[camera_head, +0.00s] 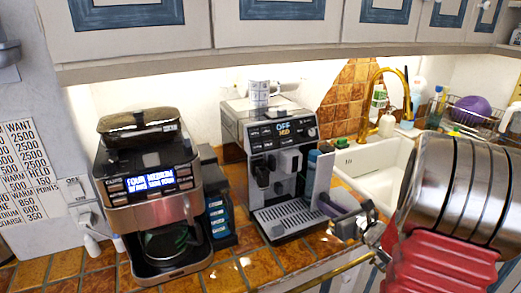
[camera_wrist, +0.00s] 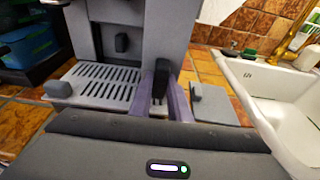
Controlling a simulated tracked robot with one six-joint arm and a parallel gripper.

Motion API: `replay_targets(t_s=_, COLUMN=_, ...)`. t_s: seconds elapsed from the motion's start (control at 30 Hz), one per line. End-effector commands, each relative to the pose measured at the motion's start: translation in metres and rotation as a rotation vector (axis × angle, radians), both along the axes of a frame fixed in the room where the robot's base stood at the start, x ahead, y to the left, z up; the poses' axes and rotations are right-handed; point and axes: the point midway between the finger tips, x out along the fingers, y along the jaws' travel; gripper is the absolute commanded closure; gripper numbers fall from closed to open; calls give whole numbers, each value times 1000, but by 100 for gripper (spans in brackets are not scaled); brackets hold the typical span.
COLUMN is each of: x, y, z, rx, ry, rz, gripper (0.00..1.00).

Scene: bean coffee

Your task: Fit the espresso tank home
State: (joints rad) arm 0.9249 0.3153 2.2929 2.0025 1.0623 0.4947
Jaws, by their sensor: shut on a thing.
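The espresso machine (camera_head: 283,160) stands mid-counter, its grey body and drip tray (camera_wrist: 95,85) also showing in the wrist view. The tank (camera_head: 321,182) appears as a narrow upright grey panel at the machine's right side, and as a grey box (camera_wrist: 180,30) in the wrist view. Its dark grip (camera_wrist: 161,75) lies between the purple fingers of my gripper (camera_wrist: 163,105). In the head view my gripper (camera_head: 338,207) is at the tank's lower front, shut on it. I cannot tell whether the tank sits flush; its rear is hidden.
A bean coffee maker (camera_head: 155,200) stands at the left, with dark boxes (camera_head: 217,205) between the machines. A mug (camera_head: 259,93) sits on the espresso machine. A white sink (camera_head: 375,165) with a gold tap (camera_head: 375,110) is at the right. A gold rail (camera_head: 325,272) runs along the counter front.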

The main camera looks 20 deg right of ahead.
Motion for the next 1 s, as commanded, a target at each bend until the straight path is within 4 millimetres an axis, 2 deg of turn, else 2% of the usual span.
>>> replay_targets(t_s=1.0, x=29, y=1, z=1, rx=-1, ry=-2, rz=1, gripper=100)
